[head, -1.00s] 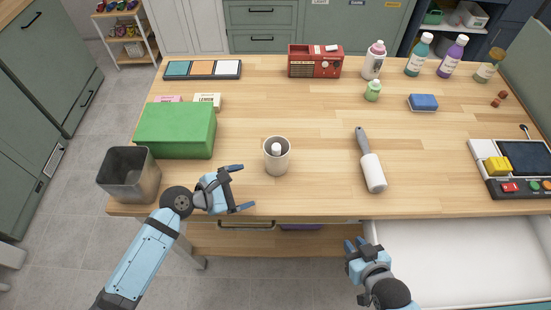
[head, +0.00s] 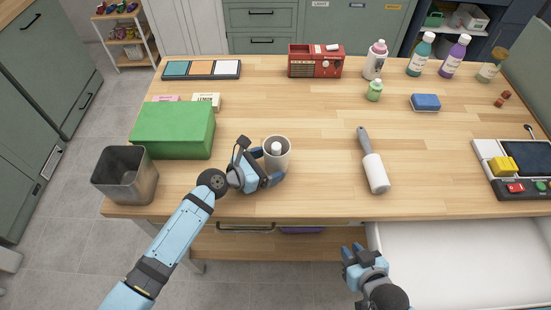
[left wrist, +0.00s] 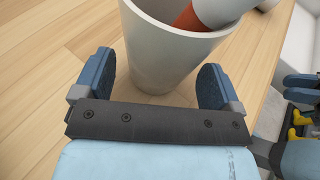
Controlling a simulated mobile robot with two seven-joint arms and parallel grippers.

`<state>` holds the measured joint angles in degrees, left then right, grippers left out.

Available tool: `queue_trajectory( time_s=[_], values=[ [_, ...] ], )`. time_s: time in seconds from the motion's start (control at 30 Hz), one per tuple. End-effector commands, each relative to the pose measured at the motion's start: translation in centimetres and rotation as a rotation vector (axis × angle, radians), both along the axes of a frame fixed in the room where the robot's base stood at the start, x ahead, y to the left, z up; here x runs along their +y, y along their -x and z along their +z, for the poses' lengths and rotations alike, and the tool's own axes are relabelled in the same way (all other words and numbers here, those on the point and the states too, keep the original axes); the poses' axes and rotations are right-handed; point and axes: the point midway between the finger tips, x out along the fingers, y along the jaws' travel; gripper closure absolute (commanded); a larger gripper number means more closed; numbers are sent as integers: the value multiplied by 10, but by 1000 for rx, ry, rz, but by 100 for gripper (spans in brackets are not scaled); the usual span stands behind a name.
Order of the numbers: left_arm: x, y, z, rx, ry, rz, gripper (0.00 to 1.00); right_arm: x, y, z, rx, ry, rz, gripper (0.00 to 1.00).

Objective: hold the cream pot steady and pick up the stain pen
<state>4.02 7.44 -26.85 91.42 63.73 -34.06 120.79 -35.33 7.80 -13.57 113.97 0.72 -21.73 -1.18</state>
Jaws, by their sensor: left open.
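The cream pot (head: 284,162) stands upright near the front of the wooden table, left of centre. The stain pen (head: 277,148) stands inside it, its pale end showing at the mouth. In the left wrist view, the pen (left wrist: 217,10) is white with an orange-red part, and its lower end is hidden in the pot (left wrist: 165,50). My left gripper (head: 266,166) is open at the pot, with one finger on each side of its wall; a gap shows beside the fingers. My right gripper (head: 352,252) is in front of the table edge, away from the pot; its finger gap is unclear.
A green box (head: 172,130) and a grey bin (head: 124,178) stand left of the pot. A lint roller (head: 374,172) lies to the right. An open white drawer (head: 460,260) extends at the front right. The table's middle is clear.

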Motion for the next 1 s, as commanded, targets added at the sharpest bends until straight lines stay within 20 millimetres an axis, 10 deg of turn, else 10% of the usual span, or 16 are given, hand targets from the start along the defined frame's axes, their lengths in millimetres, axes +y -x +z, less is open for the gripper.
queue_trajectory(
  time_s=[0.57, 0.7, 1.0],
  values=[
    [-15, -10, -6, -2, -1, -1, 10, -4, -3, 4, -13, 4, -5, 78],
    [-15, -10, -6, -2, -1, -1, 42, -4, -3, 3, -11, 5, -5, 78],
    [-15, -10, -6, -1, -2, -1, 42, -3, -2, 2, -8, 6, -1, 68]
  ],
)
